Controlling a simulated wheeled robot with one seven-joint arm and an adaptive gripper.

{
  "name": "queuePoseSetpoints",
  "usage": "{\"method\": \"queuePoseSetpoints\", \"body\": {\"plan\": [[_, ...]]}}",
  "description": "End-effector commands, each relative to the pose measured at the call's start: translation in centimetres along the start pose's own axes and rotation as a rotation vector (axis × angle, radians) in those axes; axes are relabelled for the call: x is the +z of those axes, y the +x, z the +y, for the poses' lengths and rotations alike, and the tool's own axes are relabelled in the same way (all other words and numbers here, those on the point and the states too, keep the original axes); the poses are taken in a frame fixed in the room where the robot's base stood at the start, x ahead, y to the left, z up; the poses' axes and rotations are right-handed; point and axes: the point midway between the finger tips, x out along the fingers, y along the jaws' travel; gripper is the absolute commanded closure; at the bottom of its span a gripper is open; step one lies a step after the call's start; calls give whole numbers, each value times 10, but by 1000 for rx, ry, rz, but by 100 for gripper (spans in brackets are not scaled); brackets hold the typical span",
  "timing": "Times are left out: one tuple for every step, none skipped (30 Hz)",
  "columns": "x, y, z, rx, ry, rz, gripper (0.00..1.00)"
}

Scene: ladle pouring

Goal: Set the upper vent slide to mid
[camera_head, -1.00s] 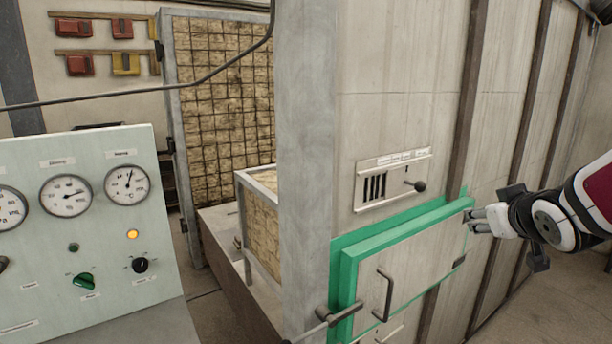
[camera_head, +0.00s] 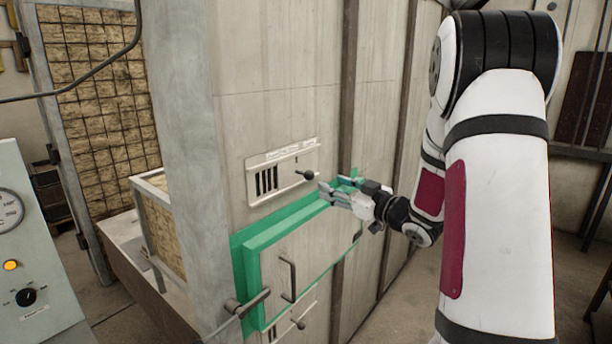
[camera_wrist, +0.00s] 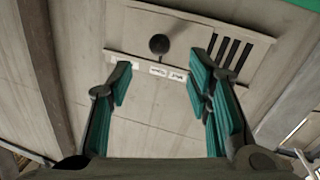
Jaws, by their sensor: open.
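The upper vent slide is a pale plate (camera_head: 262,193) with dark slots at its left and a round dark knob (camera_head: 305,175) toward its right end. It sits on the wall above the green-framed door. My gripper (camera_head: 328,192) is open and empty, just right of and slightly below the knob in the head view. In the wrist view the open green-padded fingers (camera_wrist: 160,85) point at the plate (camera_wrist: 190,20), with the knob (camera_wrist: 158,44) beyond the tips and between them. The knob appears apart from both fingers. Small labels (camera_wrist: 166,73) run along the plate's edge; I cannot read them.
The green-framed door (camera_head: 258,262) with a bar handle (camera_head: 290,280) is shut below the vent. A second, lower vent knob (camera_head: 299,324) shows beneath it. A gauge panel (camera_head: 30,270) stands at the left. Open floor lies at the right.

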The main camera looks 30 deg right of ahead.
Motion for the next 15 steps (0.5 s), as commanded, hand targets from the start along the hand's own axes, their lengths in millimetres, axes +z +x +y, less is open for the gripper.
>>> {"method": "queuePoseSetpoints", "body": {"plan": [[0, 11, -1, -4, -1, 0, 54], [0, 17, -1, -5, 0, 1, 54], [0, 25, -1, -4, 0, 1, 54], [0, 31, -2, -4, 0, 1, 54], [0, 37, -1, -4, -1, 1, 54], [0, 45, -1, -3, 0, 0, 54], [0, 51, -1, -4, 0, 0, 54], [0, 57, -2, -4, 0, 1, 54], [0, 64, -1, -3, 0, 0, 54], [0, 70, -1, -3, 0, 0, 54], [0, 75, -1, -3, 0, 0, 54], [0, 81, -1, -3, 0, 0, 54], [0, 85, -1, -2, 0, 0, 54], [0, 89, 0, -1, 0, 0, 54], [0, 94, 0, -1, 0, 0, 54]]}}
